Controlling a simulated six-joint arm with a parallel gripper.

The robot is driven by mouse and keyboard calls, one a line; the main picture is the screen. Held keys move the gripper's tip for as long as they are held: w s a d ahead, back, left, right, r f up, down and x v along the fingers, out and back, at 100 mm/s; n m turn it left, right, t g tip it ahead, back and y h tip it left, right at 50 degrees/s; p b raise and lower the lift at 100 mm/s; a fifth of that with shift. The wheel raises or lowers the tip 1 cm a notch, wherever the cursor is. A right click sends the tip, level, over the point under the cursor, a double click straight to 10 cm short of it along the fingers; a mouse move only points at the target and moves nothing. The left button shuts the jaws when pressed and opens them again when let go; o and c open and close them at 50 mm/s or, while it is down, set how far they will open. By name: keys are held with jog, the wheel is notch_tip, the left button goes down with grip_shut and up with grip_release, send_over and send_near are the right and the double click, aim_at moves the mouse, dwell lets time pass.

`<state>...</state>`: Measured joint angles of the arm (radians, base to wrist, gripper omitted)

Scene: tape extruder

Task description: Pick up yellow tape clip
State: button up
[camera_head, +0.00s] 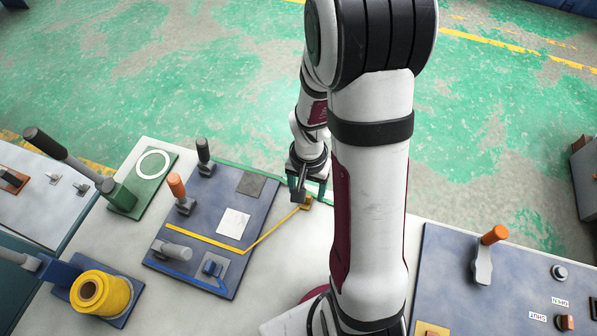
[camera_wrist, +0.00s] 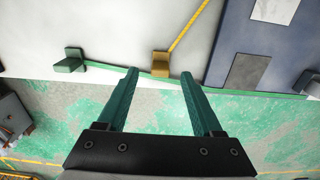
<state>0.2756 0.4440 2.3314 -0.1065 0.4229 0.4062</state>
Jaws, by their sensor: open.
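The yellow tape clip (camera_wrist: 161,63) is a small yellow-brown block near the table's far edge, at the end of the yellow tape (camera_wrist: 189,29). In the wrist view it shows between my gripper's fingertips (camera_wrist: 160,72), and I see no contact with either finger. My gripper is open and empty, its two long fingers apart. In the head view the clip (camera_head: 306,203) shows just beside my gripper (camera_head: 299,193), whose fingers are partly hidden by the wrist.
A green clip (camera_wrist: 69,62) sits to the left on the green edge strip. The blue board (camera_head: 217,225) carries levers, a white square and a grey square. A yellow tape roll (camera_head: 100,293) stands at lower left. A second blue panel (camera_head: 500,285) lies right of my arm.

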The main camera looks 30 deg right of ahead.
notch_tip(320, 180, down, 4)
jog(key=shift+r, duration=0.1)
grip_shut()
